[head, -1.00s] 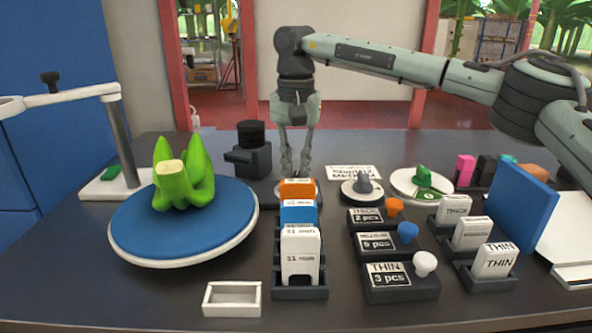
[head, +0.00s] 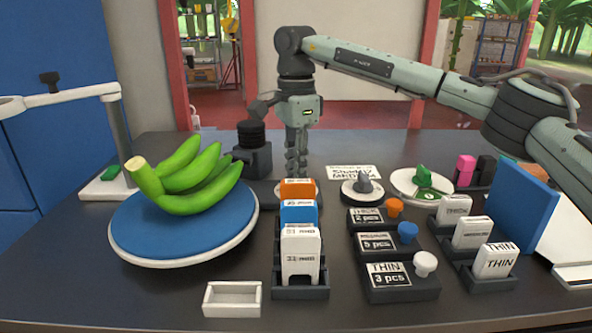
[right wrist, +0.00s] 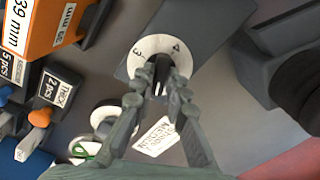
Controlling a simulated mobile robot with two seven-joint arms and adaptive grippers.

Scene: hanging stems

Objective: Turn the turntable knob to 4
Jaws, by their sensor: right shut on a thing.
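My right gripper (head: 297,172) reaches down behind the orange card box; it also shows in the right wrist view (right wrist: 160,72). Its fingers are shut on the dark turntable knob (right wrist: 159,86). The knob stands on a white dial (right wrist: 149,44), where the numbers 3 and 4 show on the far rim. The fingers hide part of the dial, and I cannot tell exactly where the pointer aims. The blue turntable (head: 225,222) carries a bunch of green bananas (head: 190,177), with its cut stem toward the back left. My left gripper is not in view.
Card boxes (head: 300,250) stand in a dark rack just in front of the knob. A black device (head: 250,155) is close on its left. Labelled blocks with coloured knobs (head: 408,232) and a blue panel (head: 525,213) are at the right. A white tray (head: 232,299) lies in front.

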